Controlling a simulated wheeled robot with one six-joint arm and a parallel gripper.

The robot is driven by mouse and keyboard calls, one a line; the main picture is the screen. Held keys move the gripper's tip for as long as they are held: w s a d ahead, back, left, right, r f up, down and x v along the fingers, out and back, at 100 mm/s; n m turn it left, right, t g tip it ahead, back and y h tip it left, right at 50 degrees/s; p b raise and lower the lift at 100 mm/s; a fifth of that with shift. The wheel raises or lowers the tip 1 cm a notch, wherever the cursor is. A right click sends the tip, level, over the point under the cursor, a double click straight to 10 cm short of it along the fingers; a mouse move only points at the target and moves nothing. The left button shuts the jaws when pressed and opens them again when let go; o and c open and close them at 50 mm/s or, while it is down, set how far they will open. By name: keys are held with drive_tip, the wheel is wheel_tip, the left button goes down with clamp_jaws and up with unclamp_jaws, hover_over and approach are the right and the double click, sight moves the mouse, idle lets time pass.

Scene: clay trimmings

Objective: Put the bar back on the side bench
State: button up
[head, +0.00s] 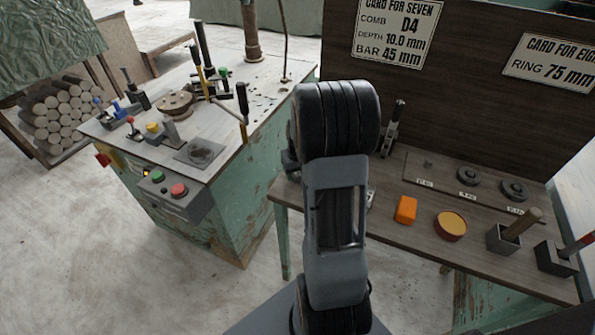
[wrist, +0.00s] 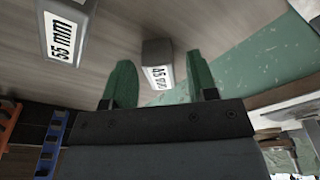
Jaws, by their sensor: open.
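In the wrist view, a grey bar marked 45 mm (wrist: 156,50) is on a wooden surface near its edge. My gripper (wrist: 160,60) is open, with one green finger on each side of the bar in the picture. Whether either finger touches the bar, I cannot tell. Another grey bar marked 55 mm (wrist: 65,28) is to the left. The side bench (head: 485,268) is the dark wooden bench at right in the head view. There, my own arm hides my gripper and the 45 mm bar.
An orange block (head: 405,209), a round orange-topped tin (head: 450,226) and grey holders (head: 503,240) stand on the bench. A tall backboard with cards (head: 450,90) rises behind. A green machine table (head: 235,190) stands to the left. Blue (wrist: 50,145) and orange pieces show at the wrist view's left.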

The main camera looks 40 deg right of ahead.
wheel_tip(320, 180, up, 12)
drive_tip(key=s+f+p, duration=0.1)
drive_tip(key=s, duration=0.1)
drive_tip(key=s+a+r+n, duration=0.1)
drive_tip(key=s+a, duration=0.2)
drive_tip(key=a, duration=0.4)
drive_tip(key=s+a+r+n, duration=0.1)
drive_tip(key=s+a, duration=0.2)
drive_tip(key=a, duration=0.3)
drive_tip(key=s+a+n+t, duration=0.1)
drive_tip(key=s+a, duration=0.3)
drive_tip(key=a, duration=0.3)
drive_tip(key=shift+a+r+y, duration=0.3)
drive_tip(key=shift+a+r, duration=0.05)
drive_tip(key=shift+r, duration=0.05)
drive_tip(key=w+p+v, duration=0.1)
drive_tip(key=p+v, duration=0.5)
drive_tip(key=shift+r+t, duration=0.4)
drive_tip(key=shift+r, duration=0.05)
drive_tip(key=shift+w, duration=0.15)
